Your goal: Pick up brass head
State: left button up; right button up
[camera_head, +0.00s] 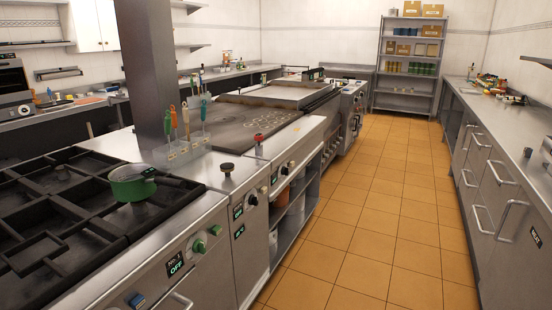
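I cannot pick out a brass head for certain. A small dark brown, knob-like piece (259,145) stands on the steel counter edge, right of the utensil rack. Another small dark piece with a round top (227,168) stands nearer on the same counter. Both are too small to tell their material. Neither of my grippers is in view.
A green pot (133,183) sits on the black burner grates (60,215) at the left. A clear rack (182,153) holds upright utensils with orange, green and white handles. A thick grey post (150,70) rises behind it. The tiled aisle (375,200) is clear.

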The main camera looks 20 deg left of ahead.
aim_at(227, 168)
jog(key=i+u, duration=0.1)
jog(key=i, duration=0.7)
jog(key=i+l, duration=0.15)
jog(key=i, duration=0.65)
jog(key=j+u, duration=0.05)
